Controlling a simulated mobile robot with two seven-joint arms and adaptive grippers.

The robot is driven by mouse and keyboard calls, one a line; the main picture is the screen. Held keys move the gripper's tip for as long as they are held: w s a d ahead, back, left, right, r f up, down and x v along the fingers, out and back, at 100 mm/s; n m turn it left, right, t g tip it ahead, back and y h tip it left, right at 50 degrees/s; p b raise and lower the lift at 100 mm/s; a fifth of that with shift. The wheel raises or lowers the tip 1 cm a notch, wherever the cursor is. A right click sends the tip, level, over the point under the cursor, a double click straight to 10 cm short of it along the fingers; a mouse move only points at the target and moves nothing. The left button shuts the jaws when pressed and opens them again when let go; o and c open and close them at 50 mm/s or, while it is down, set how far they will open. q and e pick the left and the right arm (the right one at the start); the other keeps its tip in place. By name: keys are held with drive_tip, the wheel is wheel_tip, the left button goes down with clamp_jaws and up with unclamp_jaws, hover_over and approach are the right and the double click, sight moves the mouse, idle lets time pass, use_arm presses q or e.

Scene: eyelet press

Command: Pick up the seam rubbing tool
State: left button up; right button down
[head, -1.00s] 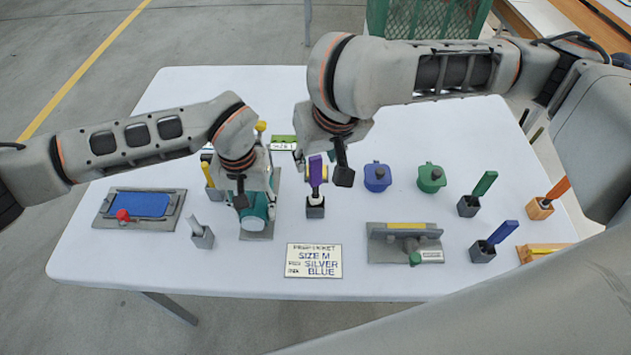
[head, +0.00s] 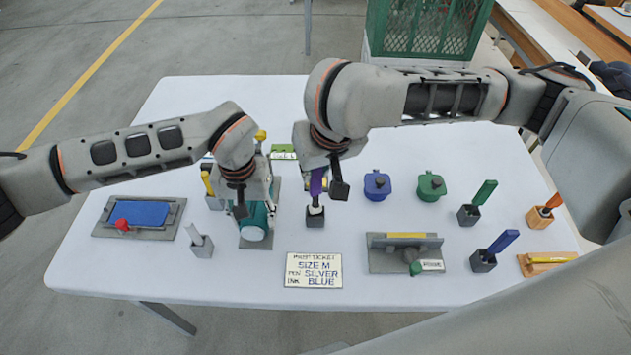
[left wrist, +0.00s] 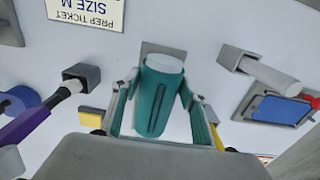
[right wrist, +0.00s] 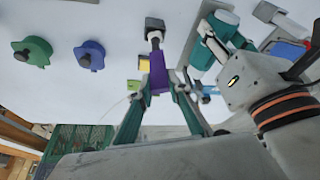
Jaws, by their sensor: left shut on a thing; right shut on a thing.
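A purple-handled tool (head: 317,183) stands upright in a small dark holder (head: 315,221), its pale lower part at the holder's mouth. No label shows which tool is the seam rubbing tool. My right gripper (right wrist: 157,84) is shut on the purple handle, which also shows in the right wrist view (right wrist: 158,76). In the head view the gripper hides the handle's top. My left gripper (left wrist: 160,98) is shut around a teal cylinder (left wrist: 155,100) with a white end. In the head view the teal cylinder (head: 256,222) stands on a grey plate, partly hidden by that gripper.
A grey-handled tool in a holder (head: 202,246) and a blue pad plate (head: 140,214) lie left. Blue (head: 377,185) and green (head: 431,186) pots, a grey fixture (head: 380,258) and several holders stand right. The prep ticket (head: 314,270) lies in front.

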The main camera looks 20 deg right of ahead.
wheel_tip(320, 180, up, 10)
idle(0.6)
idle(1.4)
drive_tip(key=shift+f, duration=4.15)
